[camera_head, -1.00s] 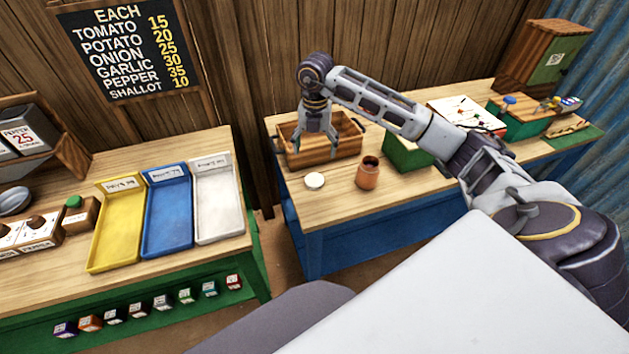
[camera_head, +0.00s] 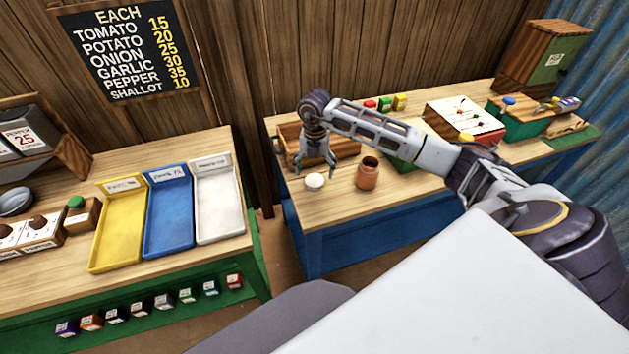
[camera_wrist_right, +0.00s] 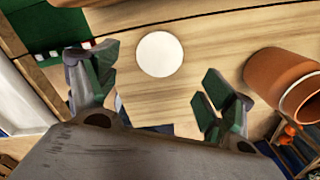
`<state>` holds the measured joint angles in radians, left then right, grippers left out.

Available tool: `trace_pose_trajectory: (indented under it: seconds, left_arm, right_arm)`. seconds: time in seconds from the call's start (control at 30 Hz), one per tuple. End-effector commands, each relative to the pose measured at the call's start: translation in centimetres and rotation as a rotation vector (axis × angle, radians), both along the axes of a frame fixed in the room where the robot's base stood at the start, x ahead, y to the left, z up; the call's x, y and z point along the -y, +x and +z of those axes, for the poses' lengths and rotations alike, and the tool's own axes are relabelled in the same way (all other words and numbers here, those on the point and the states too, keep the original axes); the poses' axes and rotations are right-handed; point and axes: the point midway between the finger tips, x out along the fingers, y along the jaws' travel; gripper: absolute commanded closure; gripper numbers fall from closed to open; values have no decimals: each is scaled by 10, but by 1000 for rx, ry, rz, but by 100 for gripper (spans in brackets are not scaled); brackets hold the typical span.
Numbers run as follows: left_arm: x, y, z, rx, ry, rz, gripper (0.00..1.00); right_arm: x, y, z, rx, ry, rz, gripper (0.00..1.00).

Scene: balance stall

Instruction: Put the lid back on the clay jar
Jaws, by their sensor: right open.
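The clay jar (camera_head: 368,175) stands upright and open on the right-hand table, and its mouth shows dark. In the right wrist view the jar (camera_wrist_right: 283,80) is at the right edge. The lid (camera_head: 315,181), a pale round disc, lies on the table to the left of the jar. The lid (camera_wrist_right: 160,54) shows between and beyond the fingers in the wrist view. My right gripper (camera_head: 316,168) is open and empty, pointing down just above and behind the lid; its fingers (camera_wrist_right: 154,95) are apart. My left gripper does not show.
A wooden crate (camera_head: 346,143) stands close behind the gripper. A green box (camera_head: 405,163) is right of the jar, partly behind my arm. Several small coloured blocks (camera_head: 385,104) are at the back. The table front is clear.

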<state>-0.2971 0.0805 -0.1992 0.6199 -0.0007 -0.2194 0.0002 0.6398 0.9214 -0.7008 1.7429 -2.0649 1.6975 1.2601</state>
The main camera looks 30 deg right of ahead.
Motion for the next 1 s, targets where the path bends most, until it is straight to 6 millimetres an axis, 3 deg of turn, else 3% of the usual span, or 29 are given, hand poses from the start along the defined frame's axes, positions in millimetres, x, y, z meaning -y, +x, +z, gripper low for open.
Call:
trace_pose_trajectory:
  seconds: [0.37, 0.53, 0.8, 1.0]
  left_arm:
    - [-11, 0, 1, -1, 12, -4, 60]
    - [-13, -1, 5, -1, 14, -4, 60]
    - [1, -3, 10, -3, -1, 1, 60]
    - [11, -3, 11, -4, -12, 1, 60]
  right_arm:
    - [0, 0, -2, -1, 0, 0, 18]
    - [0, 0, -15, -4, 0, 1, 18]
    - [0, 2, -44, -3, 0, -1, 18]
    - [-1, 3, -52, 1, 0, 0, 18]
